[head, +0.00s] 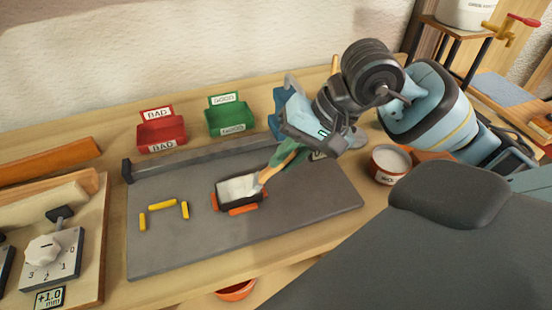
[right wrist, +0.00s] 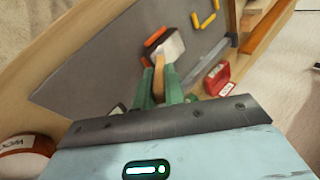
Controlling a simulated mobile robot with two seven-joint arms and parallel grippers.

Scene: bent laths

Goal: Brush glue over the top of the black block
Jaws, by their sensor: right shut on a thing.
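The black block (head: 219,198) lies on the grey mat, with a white layer over most of its top. Orange pieces (head: 243,210) sit against its sides. My right gripper (head: 281,164) is shut on a brush (head: 264,175) with a wooden handle, tilted down to the block's right end. The brush tip meets the white area; I cannot tell bristles from glue there. In the right wrist view the brush (right wrist: 159,75) stands between the green fingers (right wrist: 159,92), over the white top (right wrist: 170,47). A glue pot (head: 390,163) with white content stands right of the mat. My left gripper is not in view.
Yellow pieces (head: 162,205) lie on the grey mat (head: 165,250) left of the block. A red BAD tray (head: 161,132) and a green GOOD tray (head: 230,120) stand behind a dark rail (head: 190,157). A dial gauge (head: 48,256) is at left. An orange bowl (head: 236,292) shows below the table edge.

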